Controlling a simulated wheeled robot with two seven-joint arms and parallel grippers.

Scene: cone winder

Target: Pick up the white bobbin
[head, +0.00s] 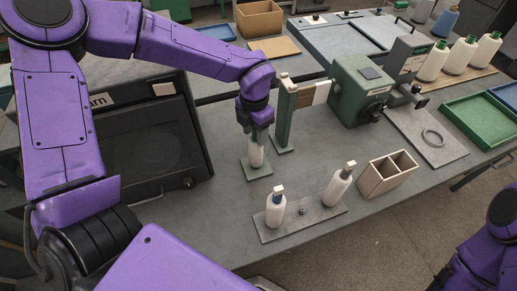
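A white bobbin (256,157) stands upright on a small green-grey plate (257,173) near the middle of the table. My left gripper (256,141) points down right over it, with its fingers at the bobbin's top. The fingers hide the bobbin's upper end, and I cannot tell whether they are closed on it.
A green post with a pale bar (287,115) stands close right of the gripper. Behind are a green winder machine (352,92), white cones (458,57) and a green tray (478,121). A divided tan box (386,177) sits near the front edge. A black case (150,130) stands left.

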